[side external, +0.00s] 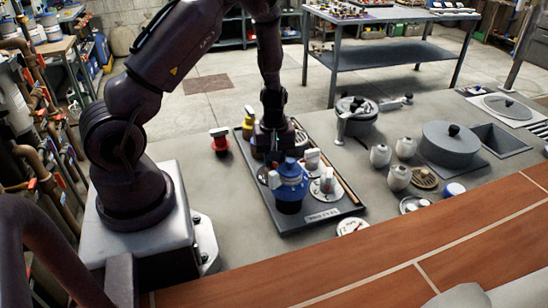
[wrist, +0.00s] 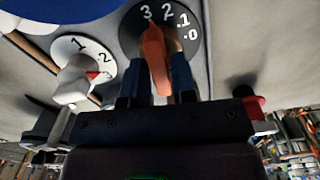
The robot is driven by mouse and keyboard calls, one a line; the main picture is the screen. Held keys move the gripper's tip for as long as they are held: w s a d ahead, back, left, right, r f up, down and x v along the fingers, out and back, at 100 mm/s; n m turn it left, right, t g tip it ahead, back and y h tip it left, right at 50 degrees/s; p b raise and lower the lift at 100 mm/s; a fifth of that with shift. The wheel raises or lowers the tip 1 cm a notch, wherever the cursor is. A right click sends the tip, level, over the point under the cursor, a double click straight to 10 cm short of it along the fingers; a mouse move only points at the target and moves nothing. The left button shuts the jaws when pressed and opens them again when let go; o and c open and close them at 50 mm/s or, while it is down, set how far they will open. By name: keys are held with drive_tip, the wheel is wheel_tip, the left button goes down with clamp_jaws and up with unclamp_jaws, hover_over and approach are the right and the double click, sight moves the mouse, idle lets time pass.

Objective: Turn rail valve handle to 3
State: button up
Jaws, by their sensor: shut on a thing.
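In the wrist view an orange handle (wrist: 154,50) stands on a black dial (wrist: 185,52) marked 3, 2, 1 and 0. The tip of the handle lies just below the 3. My gripper (wrist: 159,68) is shut on this handle, with one blue finger on each side of it. In the side external view my gripper (side external: 270,150) reaches down to the dark panel (side external: 330,215). There its fingertips and the handle are hidden or too small to make out.
A white dial (wrist: 92,48) with a white knob (wrist: 75,78) sits left of the handle. A red-topped item (side external: 219,139) stands left of the panel. Pots and jars stand to the right.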

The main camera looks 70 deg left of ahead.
drive_tip(key=shift+n, duration=0.5)
drive_tip(key=o, duration=0.8)
drive_tip(key=shift+c, duration=0.2)
wheel_tip(320, 180, up, 13)
drive_tip(key=shift+o, duration=0.4)
